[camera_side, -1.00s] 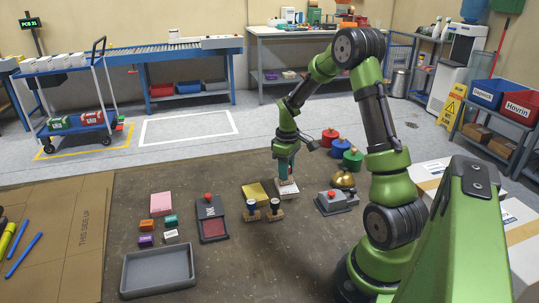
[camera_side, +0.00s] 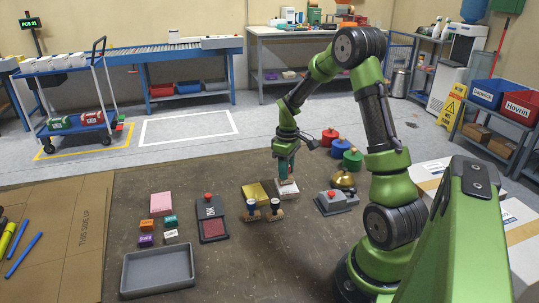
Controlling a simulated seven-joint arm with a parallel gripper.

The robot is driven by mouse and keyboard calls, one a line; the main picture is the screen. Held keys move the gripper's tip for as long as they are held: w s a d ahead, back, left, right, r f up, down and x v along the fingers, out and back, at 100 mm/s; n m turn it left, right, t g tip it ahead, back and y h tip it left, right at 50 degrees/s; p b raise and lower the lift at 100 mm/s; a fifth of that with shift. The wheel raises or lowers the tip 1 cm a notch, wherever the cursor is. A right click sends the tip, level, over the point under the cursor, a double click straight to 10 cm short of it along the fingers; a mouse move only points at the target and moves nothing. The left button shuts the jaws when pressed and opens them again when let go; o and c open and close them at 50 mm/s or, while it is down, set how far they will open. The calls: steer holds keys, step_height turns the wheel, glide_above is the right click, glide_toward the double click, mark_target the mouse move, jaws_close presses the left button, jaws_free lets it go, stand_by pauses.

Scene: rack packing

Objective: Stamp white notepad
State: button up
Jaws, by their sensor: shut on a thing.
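The white notepad (camera_side: 288,188) lies flat on the brown work surface, right of a yellow notepad (camera_side: 255,193). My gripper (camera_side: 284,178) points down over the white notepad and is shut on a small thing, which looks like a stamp. The fingers mostly hide it, and I cannot tell whether it touches the paper. Two more stamps, one with a blue-topped handle (camera_side: 251,209) and one beside it (camera_side: 275,208), stand in front of the notepads. A dark ink pad case (camera_side: 213,222) with a reddish pad lies open to the left.
A pink notepad (camera_side: 161,203) and several small coloured blocks lie left of the ink pad case. A grey tray (camera_side: 158,287) is at the front left.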

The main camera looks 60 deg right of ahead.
steer(key=shift+r, duration=3.3)
